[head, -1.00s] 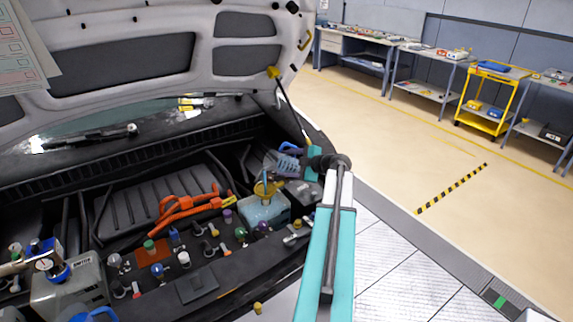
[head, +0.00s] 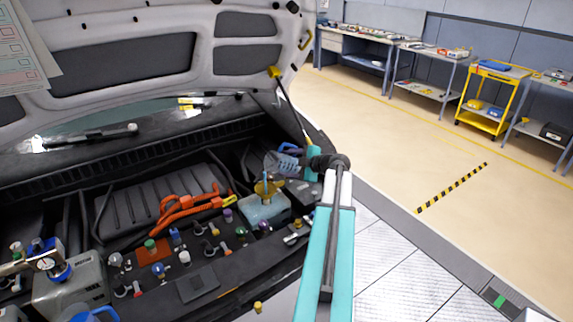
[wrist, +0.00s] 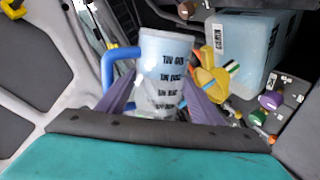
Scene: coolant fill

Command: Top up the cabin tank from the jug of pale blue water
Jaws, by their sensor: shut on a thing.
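The jug (head: 285,161) is held tilted over the yellow funnel (head: 266,187). A thin pale blue stream shows between the jug and the funnel. In the wrist view the jug (wrist: 165,62) is translucent, with dark printed marks, a blue handle and pale blue water. My gripper (wrist: 160,108) is shut on the jug, one purple finger on each side. The funnel stands in the top of a pale blue translucent tank (head: 262,210). The tank also shows in the wrist view (wrist: 243,50), with the funnel (wrist: 212,84) in front of it. The water level in the tank is hard to read.
Several coloured caps and orange cables (head: 180,208) crowd the engine bay left of the tank. The raised hood (head: 120,65) hangs above, with a prop rod (head: 290,105) near my gripper. A grey pump unit with a gauge (head: 62,280) stands at front left. The floor to the right is open.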

